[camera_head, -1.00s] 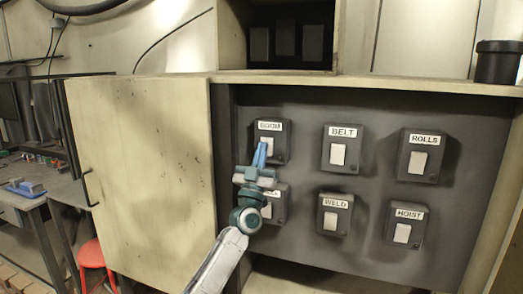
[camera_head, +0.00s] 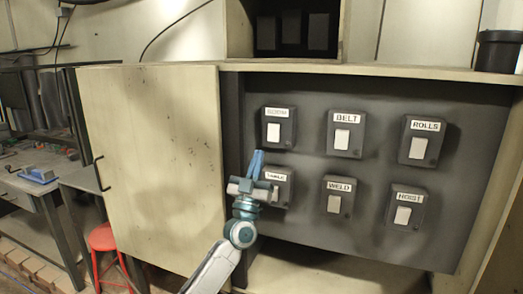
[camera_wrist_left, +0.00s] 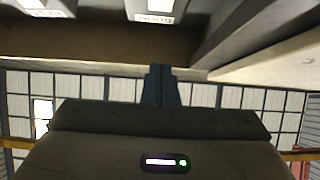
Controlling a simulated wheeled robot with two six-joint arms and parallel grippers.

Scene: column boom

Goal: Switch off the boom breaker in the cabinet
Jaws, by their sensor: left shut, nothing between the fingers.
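The boom breaker (camera_head: 278,128) is a dark box with a white label and a pale rocker (camera_head: 273,132), at the top left of the breaker panel. Its label is blurred in the head view. In the left wrist view the boom breaker shows upside down at the top edge, with its label (camera_wrist_left: 154,18) readable. I cannot tell which way its rocker is tipped. My left gripper (camera_head: 256,153) is shut and empty, its fingertips just below and left of the boom breaker, seemingly apart from it. It partly covers the table breaker (camera_head: 282,178). My right gripper is not in view.
The belt (camera_head: 345,134), rolls (camera_head: 422,140), weld (camera_head: 340,197) and hoist (camera_head: 405,208) breakers share the panel. The open cabinet door (camera_head: 150,165) stands left of my arm. A shelf edge (camera_head: 380,70) runs above the panel. A red stool (camera_head: 103,238) stands at the left.

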